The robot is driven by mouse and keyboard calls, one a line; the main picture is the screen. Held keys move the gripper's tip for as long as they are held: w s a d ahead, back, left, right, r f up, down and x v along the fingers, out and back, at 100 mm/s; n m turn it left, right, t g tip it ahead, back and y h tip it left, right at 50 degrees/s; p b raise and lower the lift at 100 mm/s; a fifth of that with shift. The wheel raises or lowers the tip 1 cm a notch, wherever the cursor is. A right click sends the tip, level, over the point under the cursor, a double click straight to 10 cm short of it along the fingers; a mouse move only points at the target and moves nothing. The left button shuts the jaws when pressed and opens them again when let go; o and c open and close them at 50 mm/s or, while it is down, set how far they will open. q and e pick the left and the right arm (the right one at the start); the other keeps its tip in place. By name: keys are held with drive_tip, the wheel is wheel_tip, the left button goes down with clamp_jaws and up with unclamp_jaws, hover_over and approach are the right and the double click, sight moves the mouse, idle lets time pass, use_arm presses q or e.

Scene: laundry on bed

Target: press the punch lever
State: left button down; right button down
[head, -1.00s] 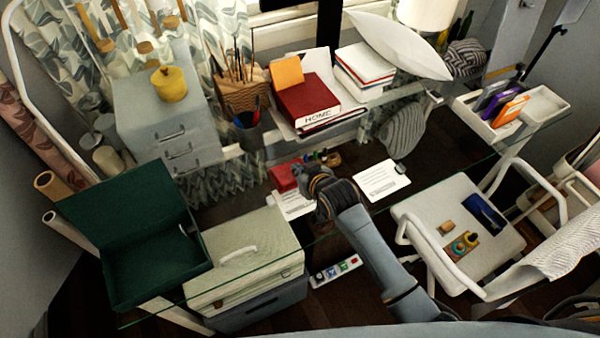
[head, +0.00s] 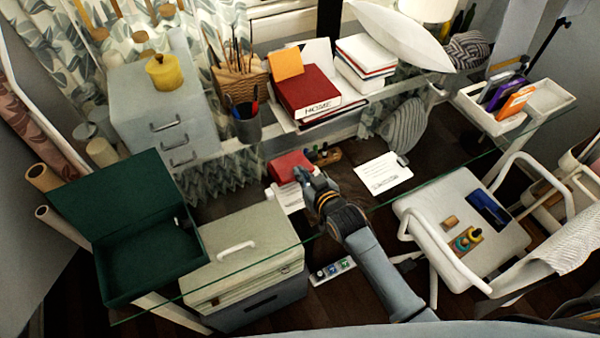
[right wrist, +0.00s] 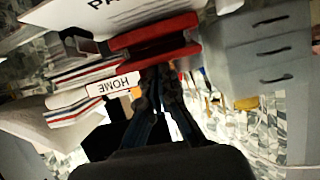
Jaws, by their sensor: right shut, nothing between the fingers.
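The red punch (head: 288,165) sits on the glass desk, left of the middle in the head view, with a white sheet (head: 290,197) at its front. In the right wrist view the red punch (right wrist: 155,38) shows as red bars with a dark gap between them, just beyond the fingertips. My right gripper (head: 303,175) is shut and empty, at the punch's right front side. Its fingers (right wrist: 160,82) also show in the right wrist view. I cannot tell whether they touch the punch. My left gripper is not in view.
A green open box (head: 145,255) stands at the left. Small dark items (head: 322,154) lie just behind the gripper, and a printed card (head: 383,175) lies to the right. A white chair (head: 460,215) stands at the right.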

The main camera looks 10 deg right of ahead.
drive_tip(key=shift+s+d+f, duration=0.1)
drive_tip(key=shift+s+f, duration=0.1)
drive_tip(key=shift+f, duration=0.5)
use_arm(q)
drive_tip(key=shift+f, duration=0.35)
use_arm(e)
drive_tip(key=shift+s+f, duration=0.15)
drive_tip(key=shift+f, duration=0.1)
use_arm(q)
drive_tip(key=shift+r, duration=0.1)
